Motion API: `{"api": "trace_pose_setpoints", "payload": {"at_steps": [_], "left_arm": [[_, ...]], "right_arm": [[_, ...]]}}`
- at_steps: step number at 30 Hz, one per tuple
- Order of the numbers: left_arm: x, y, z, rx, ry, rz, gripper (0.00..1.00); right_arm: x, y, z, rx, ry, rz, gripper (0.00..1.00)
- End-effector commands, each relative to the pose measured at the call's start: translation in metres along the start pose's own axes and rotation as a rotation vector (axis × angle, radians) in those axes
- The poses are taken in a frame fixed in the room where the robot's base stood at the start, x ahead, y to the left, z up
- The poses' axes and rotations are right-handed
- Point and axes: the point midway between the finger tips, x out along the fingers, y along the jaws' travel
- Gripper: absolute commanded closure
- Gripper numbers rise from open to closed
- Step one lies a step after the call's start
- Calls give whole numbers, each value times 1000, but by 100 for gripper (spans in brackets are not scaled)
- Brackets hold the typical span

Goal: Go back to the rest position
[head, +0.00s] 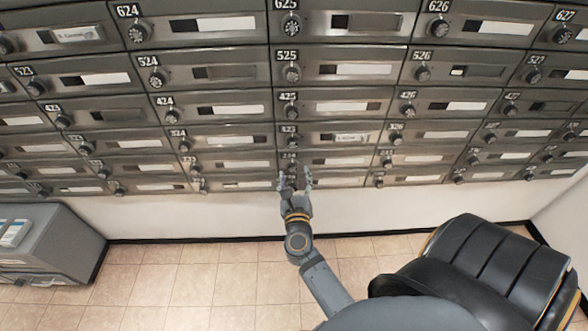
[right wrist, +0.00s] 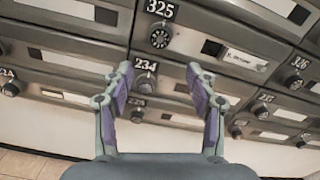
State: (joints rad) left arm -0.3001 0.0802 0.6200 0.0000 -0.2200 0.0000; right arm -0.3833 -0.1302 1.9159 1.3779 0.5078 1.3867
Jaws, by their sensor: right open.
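My right gripper (head: 295,180) is open and empty in front of the lower rows of the mailbox wall (head: 205,180). In the right wrist view its two fingers (right wrist: 165,95) stand apart, with the dial of box 234 (right wrist: 145,80) showing between them. Box 325 (right wrist: 160,38) with its round dial and white label is above the fingertips. I cannot tell whether the fingertips touch the mailbox front. My left gripper is in neither view.
A grey cabinet (head: 50,245) with papers (head: 15,233) on top stands at the left. Tiled floor (head: 200,275) and a white wall strip (head: 210,215) lie below the mailboxes. The floor between the cabinet and my right arm is clear.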

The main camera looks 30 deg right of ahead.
Motion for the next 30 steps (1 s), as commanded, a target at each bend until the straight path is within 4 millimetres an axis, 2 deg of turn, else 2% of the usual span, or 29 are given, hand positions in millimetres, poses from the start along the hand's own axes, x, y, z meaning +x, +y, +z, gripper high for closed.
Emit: {"api": "trace_pose_setpoints", "payload": {"at_steps": [14,17,20,23,24,26,27,29,30], "left_arm": [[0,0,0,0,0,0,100],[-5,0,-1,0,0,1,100],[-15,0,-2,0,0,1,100],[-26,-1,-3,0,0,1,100],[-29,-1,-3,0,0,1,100],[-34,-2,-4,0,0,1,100],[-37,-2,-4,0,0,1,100],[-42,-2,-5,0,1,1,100],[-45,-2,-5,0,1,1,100]], "right_arm": [[0,1,-1,-7,0,3,42],[-2,14,-16,-150,6,52,42],[-13,47,-64,-530,7,199,42],[-42,80,-138,-1017,-20,425,42],[-58,88,-169,-1198,-42,524,42],[-84,94,-216,-1449,-83,676,42],[-104,94,-246,-1603,-118,782,42],[-136,88,-290,-1814,-181,946,42],[-158,80,-317,-1942,-231,1060,42]]}}
